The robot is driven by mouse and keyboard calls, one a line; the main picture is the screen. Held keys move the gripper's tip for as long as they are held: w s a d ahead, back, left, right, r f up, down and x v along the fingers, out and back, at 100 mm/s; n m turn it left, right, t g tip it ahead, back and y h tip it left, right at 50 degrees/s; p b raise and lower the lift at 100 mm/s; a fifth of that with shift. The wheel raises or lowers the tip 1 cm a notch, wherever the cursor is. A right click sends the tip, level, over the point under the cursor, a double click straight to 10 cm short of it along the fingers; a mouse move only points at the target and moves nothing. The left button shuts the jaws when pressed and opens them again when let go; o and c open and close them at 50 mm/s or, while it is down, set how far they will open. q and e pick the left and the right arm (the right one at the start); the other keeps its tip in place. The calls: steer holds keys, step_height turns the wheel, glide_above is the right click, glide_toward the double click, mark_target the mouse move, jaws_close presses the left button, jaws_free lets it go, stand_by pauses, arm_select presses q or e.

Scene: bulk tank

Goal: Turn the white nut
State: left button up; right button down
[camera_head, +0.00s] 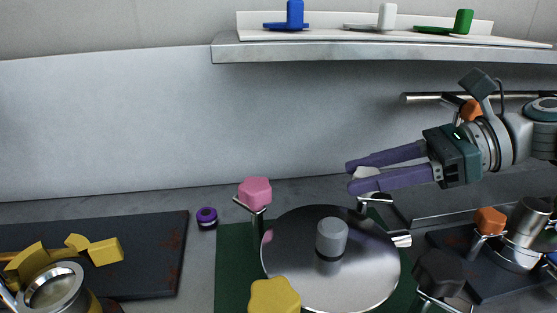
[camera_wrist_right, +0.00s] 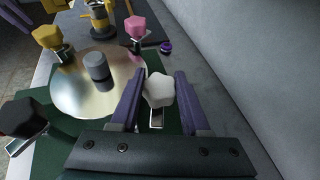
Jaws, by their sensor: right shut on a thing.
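The white nut (camera_head: 366,172) is a lobed knob at the back right of the round metal lid. It is partly hidden by my right gripper's purple fingers (camera_head: 356,176). My right gripper comes in from the right and is shut on the white nut. In the right wrist view the nut (camera_wrist_right: 158,90) sits between the two fingers (camera_wrist_right: 158,98), above a metal bracket. The round metal lid (camera_head: 290,283) with a grey knob (camera_head: 332,236) lies beside it on a green base.
Around the lid stand a pink nut (camera_head: 255,193), a yellow nut (camera_head: 274,296) and a black nut (camera_head: 438,270). An orange nut (camera_head: 490,220) is at the right. A shelf (camera_head: 380,50) runs along the wall above.

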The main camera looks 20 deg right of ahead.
steer(key=n+g+y+b, duration=0.1)
steer(key=n+g+b, duration=0.1)
steer(key=b, duration=0.1)
steer(key=shift+w+f, duration=0.1)
steer(key=shift+f, duration=0.1)
steer(key=shift+r+n+g+y+b, duration=0.2)
steer(key=shift+n+g+y+b, duration=0.1)
steer(key=shift+n+g+b, duration=0.7)
steer(key=shift+c, duration=1.9)
jaws_free()
